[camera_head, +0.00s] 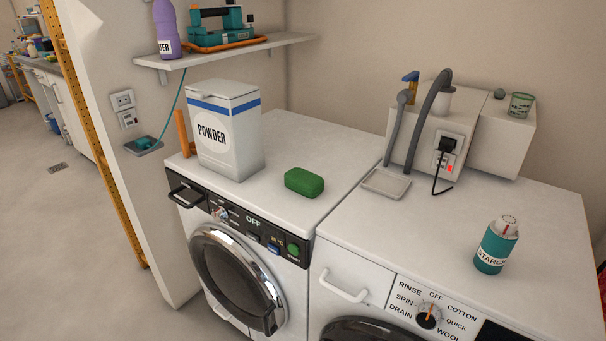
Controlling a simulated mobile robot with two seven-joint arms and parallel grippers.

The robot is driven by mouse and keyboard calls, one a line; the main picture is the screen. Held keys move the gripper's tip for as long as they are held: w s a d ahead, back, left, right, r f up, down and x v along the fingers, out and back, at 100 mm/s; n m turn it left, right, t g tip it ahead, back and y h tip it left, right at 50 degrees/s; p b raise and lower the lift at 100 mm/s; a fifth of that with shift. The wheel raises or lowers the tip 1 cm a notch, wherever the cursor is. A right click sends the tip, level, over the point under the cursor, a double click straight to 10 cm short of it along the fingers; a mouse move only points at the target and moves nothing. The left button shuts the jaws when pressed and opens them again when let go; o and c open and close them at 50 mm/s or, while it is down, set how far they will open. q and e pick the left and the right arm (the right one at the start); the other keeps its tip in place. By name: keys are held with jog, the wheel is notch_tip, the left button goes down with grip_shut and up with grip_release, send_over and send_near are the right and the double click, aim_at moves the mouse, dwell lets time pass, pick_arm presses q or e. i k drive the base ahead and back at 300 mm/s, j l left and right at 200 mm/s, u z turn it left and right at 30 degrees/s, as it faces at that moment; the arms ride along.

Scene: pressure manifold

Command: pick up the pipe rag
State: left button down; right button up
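I cannot make out a rag in the head view. A green rounded block (304,182) lies on the left washing machine top. Neither of my grippers is in view.
A white powder box (226,135) stands on the left machine (280,135). A starch can (496,245) stands on the right machine (450,235), with clear top around it. A green-patterned cup (520,105) sits on the back box. A shelf (225,50) holds a purple bottle (167,28).

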aim_at(304, 182)
jog(key=i+j, duration=0.15)
jog(key=j, duration=0.2)
jog(key=i+j, duration=0.15)
jog(key=j, duration=0.25)
jog(key=i+j, duration=0.1)
jog(key=j, duration=0.25)
jog(key=z, duration=0.35)
jog(key=j+z, duration=0.15)
jog(key=z, duration=0.2)
jog(key=j+z, duration=0.1)
jog(key=z, duration=0.2)
jog(key=i, duration=0.05)
